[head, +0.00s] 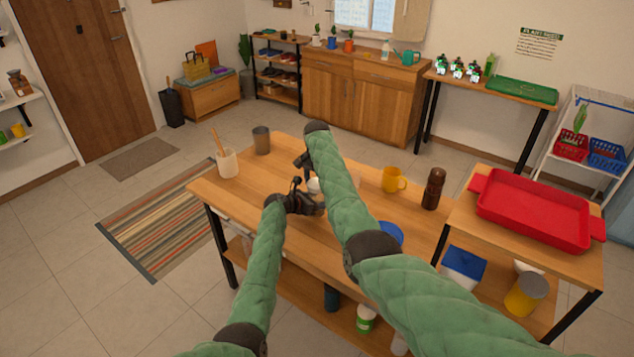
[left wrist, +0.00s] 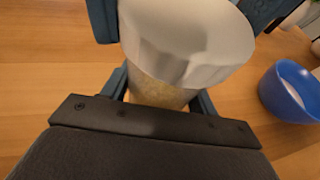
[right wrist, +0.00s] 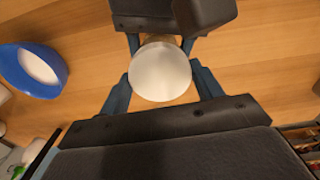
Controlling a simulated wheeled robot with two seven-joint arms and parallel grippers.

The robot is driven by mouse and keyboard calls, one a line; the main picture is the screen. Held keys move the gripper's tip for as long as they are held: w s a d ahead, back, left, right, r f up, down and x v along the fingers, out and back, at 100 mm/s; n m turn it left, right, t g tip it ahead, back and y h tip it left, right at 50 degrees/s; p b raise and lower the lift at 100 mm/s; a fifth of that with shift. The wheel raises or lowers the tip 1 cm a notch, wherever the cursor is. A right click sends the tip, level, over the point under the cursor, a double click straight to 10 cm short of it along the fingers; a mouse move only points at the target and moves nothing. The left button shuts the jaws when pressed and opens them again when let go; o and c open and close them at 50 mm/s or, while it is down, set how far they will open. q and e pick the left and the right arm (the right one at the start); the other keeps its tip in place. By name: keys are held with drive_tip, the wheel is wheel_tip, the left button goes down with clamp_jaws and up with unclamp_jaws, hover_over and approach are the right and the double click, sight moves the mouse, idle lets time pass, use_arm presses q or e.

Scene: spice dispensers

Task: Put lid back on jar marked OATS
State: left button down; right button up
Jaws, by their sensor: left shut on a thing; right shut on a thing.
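A jar (left wrist: 155,88) with pale grainy contents stands between my left gripper's fingers (left wrist: 160,90), which are shut on it. A white round lid (left wrist: 190,35) is directly over the jar's mouth, slightly tilted in the left wrist view. My right gripper's fingers (right wrist: 160,85) are shut on the lid from either side; its top (right wrist: 160,72) faces the right wrist camera. I cannot tell whether the lid is seated or just above the rim. No OATS marking is readable. In the head view, the lid (head: 314,185) is small and partly hidden by my arms.
A blue round container (head: 388,234) sits beside the jar. A yellow mug (head: 393,179) and a brown shaker (head: 433,188) stand to the right on the table. A utensil crock (head: 227,163) and a grey cup (head: 261,140) stand at the left end. A red tray (head: 535,210) is further right.

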use_arm(q)
drive_tip(key=shift+s+d, duration=0.1)
use_arm(e)
drive_tip(key=o, duration=1.1)
drive_tip(key=shift+r, duration=0.1)
drive_tip(key=shift+o, duration=0.2)
wheel_tip(320, 180, up, 12)
drive_tip(key=shift+w, duration=0.1)
use_arm(q)
drive_tip(key=shift+c, duration=1.8)
unclamp_jaws()
